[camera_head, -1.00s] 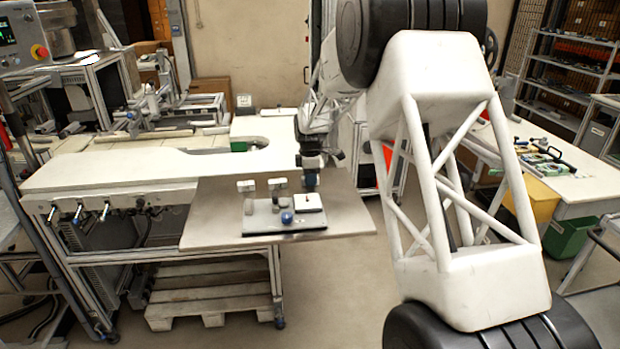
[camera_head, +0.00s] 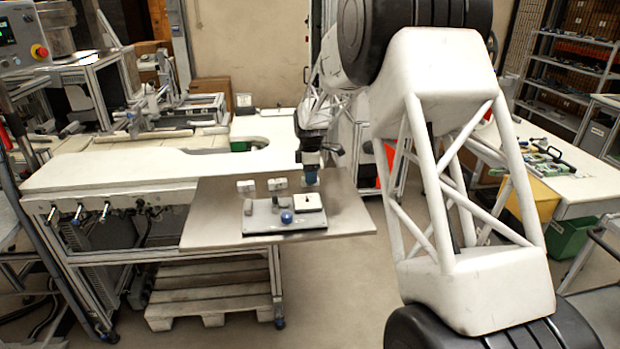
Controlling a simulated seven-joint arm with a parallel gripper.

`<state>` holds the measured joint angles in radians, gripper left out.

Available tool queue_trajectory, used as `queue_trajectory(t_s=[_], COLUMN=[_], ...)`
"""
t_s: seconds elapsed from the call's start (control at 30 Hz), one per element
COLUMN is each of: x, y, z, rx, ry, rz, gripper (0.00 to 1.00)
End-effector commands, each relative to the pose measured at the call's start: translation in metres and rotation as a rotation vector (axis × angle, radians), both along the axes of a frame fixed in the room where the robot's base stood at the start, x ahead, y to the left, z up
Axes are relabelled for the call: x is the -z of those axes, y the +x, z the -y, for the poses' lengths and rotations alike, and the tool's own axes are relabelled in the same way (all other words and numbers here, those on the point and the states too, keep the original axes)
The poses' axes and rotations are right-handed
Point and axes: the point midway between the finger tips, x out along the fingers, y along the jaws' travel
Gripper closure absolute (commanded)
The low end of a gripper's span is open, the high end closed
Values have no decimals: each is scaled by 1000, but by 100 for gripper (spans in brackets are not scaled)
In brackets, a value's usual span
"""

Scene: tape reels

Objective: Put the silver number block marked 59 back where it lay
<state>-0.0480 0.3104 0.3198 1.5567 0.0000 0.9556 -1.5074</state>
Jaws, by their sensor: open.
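My gripper (camera_head: 312,181) is at the right of the blocks, above the right back part of the plate, small and dark with a blue part. It is open, and no block shows between its fingers.
A blue ball-like knob (camera_head: 287,217) and a white square piece (camera_head: 308,202) are on the plate. Small grey posts stand near the blocks. The metal table top (camera_head: 205,222) is bare at left and right. A white bench (camera_head: 110,172) adjoins it on the left.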

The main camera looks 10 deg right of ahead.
Motion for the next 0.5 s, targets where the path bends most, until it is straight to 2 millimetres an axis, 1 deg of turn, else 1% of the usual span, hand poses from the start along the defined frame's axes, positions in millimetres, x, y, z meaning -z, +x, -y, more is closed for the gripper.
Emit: queue_trajectory(t_s=[0.5], x=[-80], y=[0], z=[0], rx=[0], ry=[0], rz=[4], gripper=[47])
